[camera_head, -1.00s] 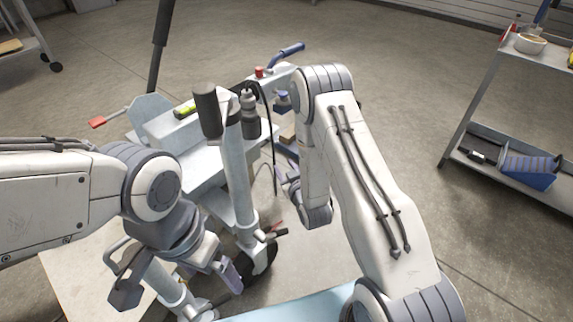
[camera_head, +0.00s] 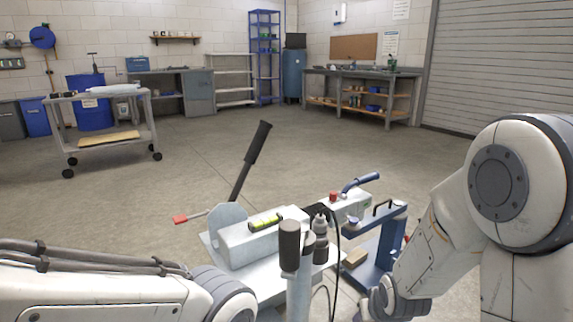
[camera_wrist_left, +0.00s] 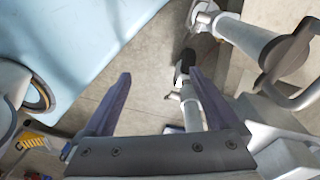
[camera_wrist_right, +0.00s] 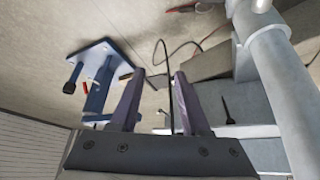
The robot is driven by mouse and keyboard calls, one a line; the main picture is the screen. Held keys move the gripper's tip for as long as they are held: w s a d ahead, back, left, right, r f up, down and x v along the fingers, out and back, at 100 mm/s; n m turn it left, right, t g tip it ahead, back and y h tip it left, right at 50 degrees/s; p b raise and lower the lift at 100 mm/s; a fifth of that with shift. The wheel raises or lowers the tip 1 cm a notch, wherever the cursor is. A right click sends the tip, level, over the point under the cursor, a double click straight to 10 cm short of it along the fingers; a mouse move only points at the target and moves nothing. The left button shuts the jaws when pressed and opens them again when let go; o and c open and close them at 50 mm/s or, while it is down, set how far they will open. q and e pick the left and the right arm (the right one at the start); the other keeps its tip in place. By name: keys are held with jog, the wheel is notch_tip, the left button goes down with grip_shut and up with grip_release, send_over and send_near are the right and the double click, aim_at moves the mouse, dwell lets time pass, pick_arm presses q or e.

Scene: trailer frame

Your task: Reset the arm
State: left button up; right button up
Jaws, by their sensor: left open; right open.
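My left arm (camera_head: 110,285) crosses the lower left of the head view, its gripper hidden below the frame. In the left wrist view the left gripper (camera_wrist_left: 160,75) is open and empty above the floor, with a light-blue surface beside it. My right arm (camera_head: 500,190) rises large at the right of the head view. In the right wrist view the right gripper (camera_wrist_right: 160,75) is open, its fingers apart. A thin black cable (camera_wrist_right: 170,100) passes between or behind the fingers; I cannot tell which.
The trailer frame's grey coupling (camera_head: 250,240), with a black-gripped lever (camera_head: 248,160), stands between my arms. A blue stand (camera_head: 378,250) is close to the right arm. A cart (camera_head: 100,105) and a workbench (camera_head: 365,90) stand farther back. Open floor lies between.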

jog(key=s+r+g, duration=0.3)
jog(key=s+r, duration=0.1)
jog(key=s, duration=0.5)
jog(key=s+a+r+n+g+y+p, duration=0.1)
jog(key=s+a+r+n+g+p, duration=0.2)
jog(key=s+a+r+n+p, duration=0.85)
notch_tip(320, 180, up, 40)
jog(key=s+a+m+p, duration=0.2)
jog(key=m+p, duration=0.3)
jog(key=p, duration=3)
jog(key=shift+r, duration=0.25)
